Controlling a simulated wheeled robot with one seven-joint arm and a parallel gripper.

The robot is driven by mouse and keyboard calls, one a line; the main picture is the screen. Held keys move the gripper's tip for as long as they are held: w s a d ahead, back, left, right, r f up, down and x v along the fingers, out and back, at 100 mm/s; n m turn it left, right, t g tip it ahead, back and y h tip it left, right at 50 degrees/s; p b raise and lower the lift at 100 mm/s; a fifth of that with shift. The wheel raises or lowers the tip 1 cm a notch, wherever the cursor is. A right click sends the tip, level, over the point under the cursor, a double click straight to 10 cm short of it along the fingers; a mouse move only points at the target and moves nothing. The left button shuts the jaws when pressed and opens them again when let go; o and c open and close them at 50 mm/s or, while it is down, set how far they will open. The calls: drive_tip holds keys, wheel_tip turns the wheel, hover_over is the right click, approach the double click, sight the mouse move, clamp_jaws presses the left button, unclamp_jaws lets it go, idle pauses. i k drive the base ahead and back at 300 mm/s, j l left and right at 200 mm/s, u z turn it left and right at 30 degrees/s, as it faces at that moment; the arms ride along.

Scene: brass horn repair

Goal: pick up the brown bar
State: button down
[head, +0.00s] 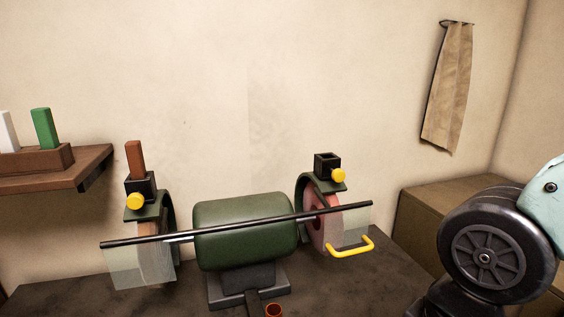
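The brown bar (135,159) stands upright in the small black square holder (140,186) on top of the left wheel guard of the green bench grinder (245,231). Its upper part shows; its lower end is hidden inside the holder. A yellow knob (135,202) sits on the front of that holder. My gripper is not in this view, so I cannot see its fingers or whether it holds anything.
A second black holder (328,167) on the right guard has no bar showing. A long black rod (240,225) crosses in front of the grinder. Green (43,128) and white (9,131) bars stand in a block on the left shelf (60,178). Space above the brown bar is clear.

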sight(135, 156)
drive_tip(key=j+u, duration=0.1)
drive_tip(key=u, duration=0.3)
drive_tip(key=j+u, duration=0.1)
drive_tip(key=u, duration=0.3)
drive_tip(key=i+u, duration=0.1)
drive_tip(key=u, duration=0.25)
